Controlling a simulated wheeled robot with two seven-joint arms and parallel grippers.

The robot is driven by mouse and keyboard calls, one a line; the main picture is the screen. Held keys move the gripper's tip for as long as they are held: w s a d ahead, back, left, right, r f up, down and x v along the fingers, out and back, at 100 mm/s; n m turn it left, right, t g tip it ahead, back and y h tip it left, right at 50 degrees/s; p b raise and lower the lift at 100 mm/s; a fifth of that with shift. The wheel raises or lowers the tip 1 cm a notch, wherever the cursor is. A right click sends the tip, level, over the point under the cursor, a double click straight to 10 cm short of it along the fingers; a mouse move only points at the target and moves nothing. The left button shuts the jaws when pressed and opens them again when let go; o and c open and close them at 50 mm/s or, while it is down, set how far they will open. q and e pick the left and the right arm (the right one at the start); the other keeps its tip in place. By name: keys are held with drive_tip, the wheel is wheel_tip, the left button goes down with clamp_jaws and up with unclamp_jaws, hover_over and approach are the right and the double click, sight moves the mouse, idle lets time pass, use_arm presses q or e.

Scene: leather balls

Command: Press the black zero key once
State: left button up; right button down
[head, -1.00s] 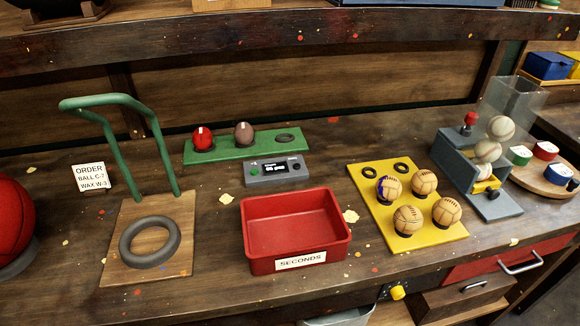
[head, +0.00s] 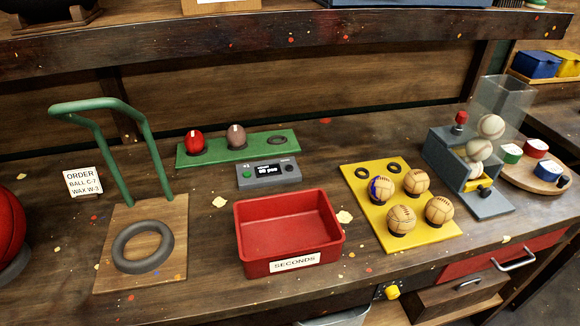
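A small grey box with a display (head: 268,174) stands on the bench between the green board and the red tray. Its dark screen shows small white text, too small to read surely. A green button (head: 247,175) is on its left and a black key (head: 289,168) on its right; the label by the black key is too small to read. Neither of my grippers shows in the head view.
A red tray marked SECONDS (head: 290,265) stands in front of the box. A green board (head: 215,155) with two balls is behind it. A yellow board (head: 385,230) with several balls is right, a green frame (head: 118,150) left.

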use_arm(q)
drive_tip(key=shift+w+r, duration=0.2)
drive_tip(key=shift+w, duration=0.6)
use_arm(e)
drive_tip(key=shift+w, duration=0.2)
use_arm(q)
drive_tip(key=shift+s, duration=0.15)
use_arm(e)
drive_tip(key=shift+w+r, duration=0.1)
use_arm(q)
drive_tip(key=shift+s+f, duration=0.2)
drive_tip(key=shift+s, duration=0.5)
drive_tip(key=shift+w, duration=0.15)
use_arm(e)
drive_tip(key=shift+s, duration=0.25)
